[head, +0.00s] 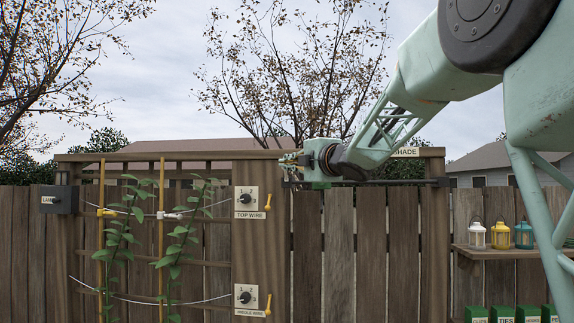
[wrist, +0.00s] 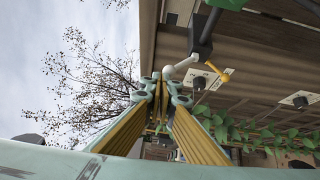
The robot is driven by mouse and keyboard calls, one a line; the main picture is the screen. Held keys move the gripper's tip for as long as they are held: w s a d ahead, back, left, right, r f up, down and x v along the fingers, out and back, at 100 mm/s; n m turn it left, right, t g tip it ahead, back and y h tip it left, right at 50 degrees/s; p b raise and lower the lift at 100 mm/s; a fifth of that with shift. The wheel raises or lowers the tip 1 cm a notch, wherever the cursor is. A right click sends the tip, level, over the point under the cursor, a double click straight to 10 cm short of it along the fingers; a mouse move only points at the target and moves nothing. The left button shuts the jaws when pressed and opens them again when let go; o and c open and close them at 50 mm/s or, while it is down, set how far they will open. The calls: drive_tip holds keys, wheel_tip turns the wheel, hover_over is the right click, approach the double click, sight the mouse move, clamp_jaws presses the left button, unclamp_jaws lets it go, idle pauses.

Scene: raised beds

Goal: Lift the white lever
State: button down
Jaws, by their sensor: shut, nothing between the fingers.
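In the wrist view a white lever (wrist: 182,67) with a round white knob juts from a dark box (wrist: 201,38). My gripper (wrist: 156,78) is shut and empty, its fingertips just left of the knob in this view. Whether they touch the knob I cannot tell. In the head view my gripper (head: 286,158) is at the top of the fence, above and right of the top wire panel. I cannot make out the white lever in the head view.
The top wire panel (head: 242,198) and middle wire panel (head: 243,293) carry yellow levers. A lamp box (head: 61,199) hangs at the far left. Climbing plants (head: 174,253) grow left of the panels. A shelf (head: 515,253) at right bears lanterns. Open sky lies above the fence.

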drive_tip(key=shift+s, duration=0.2)
drive_tip(key=s+d+r+b, duration=0.2)
drive_tip(key=s+d, duration=0.1)
drive_tip(key=s, duration=0.9)
drive_tip(key=shift+d, duration=0.15)
idle(0.5)
drive_tip(key=shift+s, duration=0.1)
idle(0.4)
